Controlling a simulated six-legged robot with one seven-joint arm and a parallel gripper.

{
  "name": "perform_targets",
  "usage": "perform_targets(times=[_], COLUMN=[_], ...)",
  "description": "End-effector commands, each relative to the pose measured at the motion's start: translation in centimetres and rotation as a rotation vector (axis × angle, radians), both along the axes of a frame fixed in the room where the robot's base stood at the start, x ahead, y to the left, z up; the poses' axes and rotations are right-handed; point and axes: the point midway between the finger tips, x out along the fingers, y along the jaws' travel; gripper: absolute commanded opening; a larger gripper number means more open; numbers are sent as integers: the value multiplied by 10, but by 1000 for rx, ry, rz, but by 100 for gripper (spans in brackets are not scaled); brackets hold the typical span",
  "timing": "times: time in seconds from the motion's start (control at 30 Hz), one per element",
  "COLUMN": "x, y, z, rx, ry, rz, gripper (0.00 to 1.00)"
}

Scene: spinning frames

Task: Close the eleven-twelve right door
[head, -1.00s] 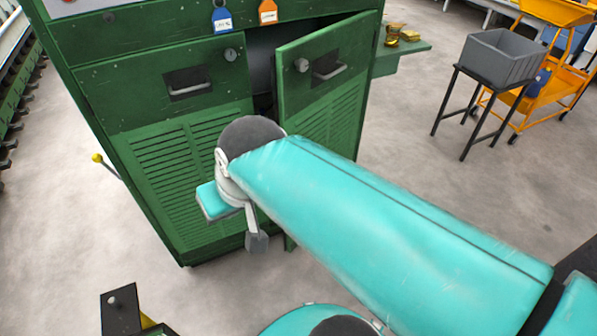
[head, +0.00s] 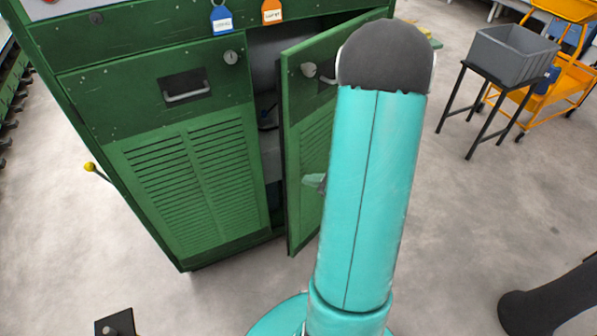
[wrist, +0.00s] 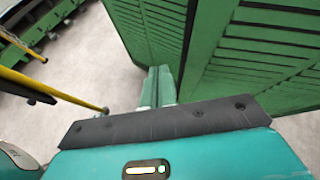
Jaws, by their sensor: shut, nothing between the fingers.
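The right door (head: 306,150) of the green cabinet stands ajar, swung outward, with a dark gap between it and the closed left door (head: 185,150). It has a round lock and a pull handle near its top; my arm hides the handle's right part. My arm rises in front of the door in the head view and hides most of my gripper. In the wrist view my gripper (wrist: 158,78) is shut and empty, its fingertips close to green louvred panels (wrist: 250,60). I cannot tell whether they touch.
A blue tag (head: 221,19) and an orange tag (head: 272,12) hang above the doors. A grey bin (head: 512,52) on a black stand and an orange cart (head: 560,80) stand at right. A yellow-knobbed lever (head: 90,167) sticks out at left.

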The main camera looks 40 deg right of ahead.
Motion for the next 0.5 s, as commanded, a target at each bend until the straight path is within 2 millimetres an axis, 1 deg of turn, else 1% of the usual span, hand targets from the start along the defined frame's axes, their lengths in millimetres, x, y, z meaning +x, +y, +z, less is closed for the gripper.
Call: perform_targets(times=[0.03,0.1,0.2,0.27,0.33,0.47,0.5], x=[-12,-23,-33,-35,-31,-16,-10], y=[-18,-37,-54,-58,-59,-57,-56], z=[-16,-31,-43,-46,-49,-57,-61], rx=[42,79,108,115,118,118,118], ry=[11,15,18,18,18,17,18], rz=[-92,-191,-274,-295,-302,-299,-296], gripper=[0,0,0,0,0,0,0])
